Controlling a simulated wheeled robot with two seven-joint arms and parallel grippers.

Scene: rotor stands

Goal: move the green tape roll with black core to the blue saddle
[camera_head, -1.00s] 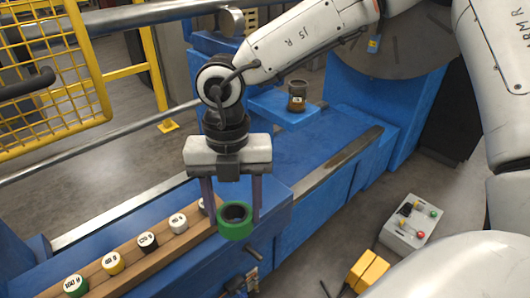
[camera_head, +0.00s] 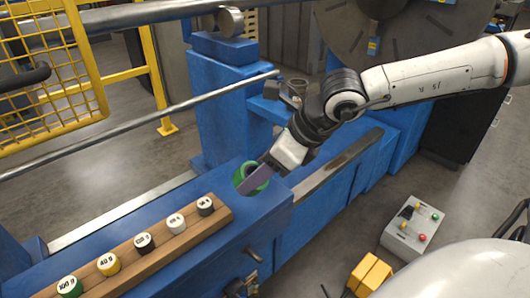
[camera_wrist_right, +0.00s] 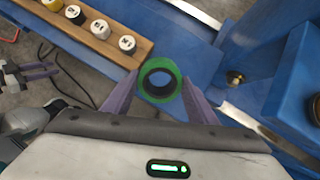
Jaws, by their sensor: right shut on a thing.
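The green tape roll (camera_head: 239,179) with its black core is between the fingers of my right gripper (camera_head: 259,179), above the blue machine bed past the rack's right end. In the right wrist view, the roll (camera_wrist_right: 160,64) sits between both purple fingers of my right gripper (camera_wrist_right: 153,92), shut on it. A small blue platform (camera_head: 266,108) bearing a dark cup is farther back, partly hidden by my right arm; I cannot tell for certain that it is the saddle.
A wooden rack (camera_head: 133,261) holds several labelled weights left of the roll. A steel bar (camera_head: 150,124) crosses above the bed. A blue column (camera_head: 228,105) stands behind it. A control box (camera_head: 412,228) and yellow blocks (camera_head: 369,274) are at lower right.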

